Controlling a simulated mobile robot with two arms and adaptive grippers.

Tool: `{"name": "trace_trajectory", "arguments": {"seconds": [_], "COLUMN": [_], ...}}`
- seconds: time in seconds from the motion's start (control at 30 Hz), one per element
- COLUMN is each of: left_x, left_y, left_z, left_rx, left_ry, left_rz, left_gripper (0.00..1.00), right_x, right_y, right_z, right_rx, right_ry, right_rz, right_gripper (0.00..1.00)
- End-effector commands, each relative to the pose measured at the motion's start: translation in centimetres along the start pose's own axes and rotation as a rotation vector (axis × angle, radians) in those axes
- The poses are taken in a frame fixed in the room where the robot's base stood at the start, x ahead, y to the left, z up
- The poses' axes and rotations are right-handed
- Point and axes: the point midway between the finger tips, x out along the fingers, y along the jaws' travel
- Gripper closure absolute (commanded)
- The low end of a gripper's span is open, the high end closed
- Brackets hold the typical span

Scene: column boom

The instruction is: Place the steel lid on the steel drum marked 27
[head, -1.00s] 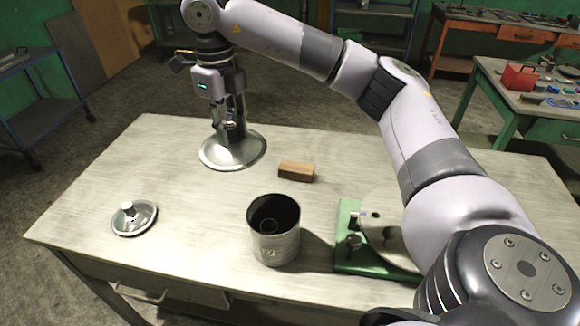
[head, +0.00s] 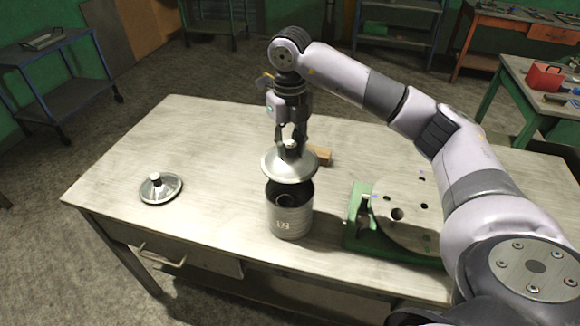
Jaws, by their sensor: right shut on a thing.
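The steel drum (head: 290,219) stands upright and open near the front middle of the table. The number on its front is small and looks like 27. A dark ring-like shape shows inside it. My right gripper (head: 291,136) points down and is shut on the knob of the steel lid (head: 290,168). The lid is roughly level above the drum and hides the far part of its rim. The dark opening shows below the lid's near edge, so the two look apart. My left gripper is not in view.
A smaller steel lid with a knob (head: 160,188) lies at the table's left. A wooden block (head: 320,155) lies behind the drum, partly hidden. A green fixture (head: 360,222) with a round holed plate (head: 405,213) stands close to the drum's right.

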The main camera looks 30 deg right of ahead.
Motion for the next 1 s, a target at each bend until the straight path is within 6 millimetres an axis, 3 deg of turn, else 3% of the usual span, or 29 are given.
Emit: {"name": "trace_trajectory", "arguments": {"seconds": [0.23,0.53,1.0], "left_x": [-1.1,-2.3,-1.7], "left_y": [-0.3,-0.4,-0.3], "left_z": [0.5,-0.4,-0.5], "left_rx": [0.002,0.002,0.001], "left_ry": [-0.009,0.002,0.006], "left_rz": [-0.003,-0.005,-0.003], "left_gripper": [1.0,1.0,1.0], "right_x": [2.9,6.8,7.9], "right_y": [0.0,0.0,0.0], "right_z": [0.1,0.0,0.1], "right_rx": [0.001,0.0,-0.001], "right_ry": [-0.002,0.001,-0.002], "right_rz": [0.001,0.0,0.001], "right_gripper": [1.0,1.0,1.0]}}
